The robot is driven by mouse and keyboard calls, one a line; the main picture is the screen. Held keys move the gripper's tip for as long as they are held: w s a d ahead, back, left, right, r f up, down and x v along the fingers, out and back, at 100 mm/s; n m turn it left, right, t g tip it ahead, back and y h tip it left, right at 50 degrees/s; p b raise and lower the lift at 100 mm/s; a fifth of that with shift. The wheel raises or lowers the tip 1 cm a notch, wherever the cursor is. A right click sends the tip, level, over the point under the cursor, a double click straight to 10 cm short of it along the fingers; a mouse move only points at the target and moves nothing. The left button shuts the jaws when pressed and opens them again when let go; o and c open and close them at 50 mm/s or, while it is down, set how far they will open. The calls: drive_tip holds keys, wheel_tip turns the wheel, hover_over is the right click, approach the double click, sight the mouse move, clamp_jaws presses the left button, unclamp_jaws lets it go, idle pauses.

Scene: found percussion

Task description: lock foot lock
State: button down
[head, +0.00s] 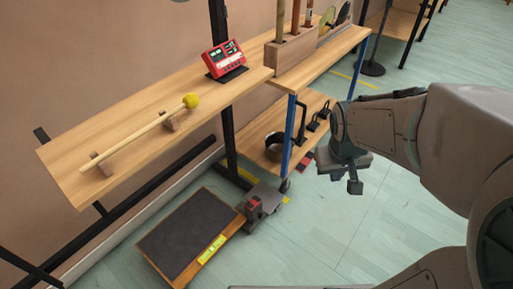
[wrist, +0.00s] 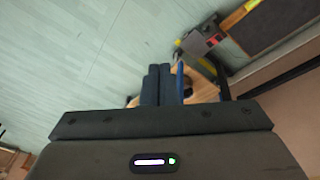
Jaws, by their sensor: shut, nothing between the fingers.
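A grey block-like device with a small red part (head: 257,204) sits on the floor at the right edge of a low platform. This looks like the foot lock; whether it is locked I cannot tell. It also shows near the top of the wrist view (wrist: 195,43). The low platform (head: 185,235) has a dark mat, wooden edges and a yellow label. My gripper (head: 354,187) is in the air, to the right of the device and apart from it. In the wrist view its two dark fingers (wrist: 158,85) are together with nothing between them.
A wooden shelf (head: 130,130) holds a yellow-headed mallet (head: 145,134) and a red electronic box (head: 225,60). A blue-legged trolley (head: 290,135) with a caster (head: 284,186) stands behind the device. Pale green floor (head: 330,235) is clear at the front right.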

drive_tip(key=w+d+f+n+t+y+b, duration=0.15)
drive_tip(key=w+f+n+t+b, duration=0.3)
drive_tip(key=w+f, duration=1.8)
drive_tip(key=w+a+f+n+y+b, duration=0.1)
drive_tip(key=a+f+y+b, duration=0.15)
drive_tip(key=f, duration=0.45)
drive_tip(key=w+a+f+n+y+b, duration=0.1)
drive_tip(key=a+f+n+y, duration=0.15)
drive_tip(key=f, duration=0.55)
drive_tip(key=s+a+f+t+y+b, duration=0.1)
drive_tip(key=s+a+f+y, duration=0.1)
drive_tip(key=f, duration=0.4)
drive_tip(key=s+a+f+y+b, duration=0.1)
drive_tip(key=s+a+f+y, duration=0.1)
drive_tip(key=a+f+y, duration=0.3)
drive_tip(key=shift+s+a+f+t+b, duration=0.15)
drive_tip(key=shift+a+f+t+b, duration=0.15)
drive_tip(key=shift+f, duration=0.25)
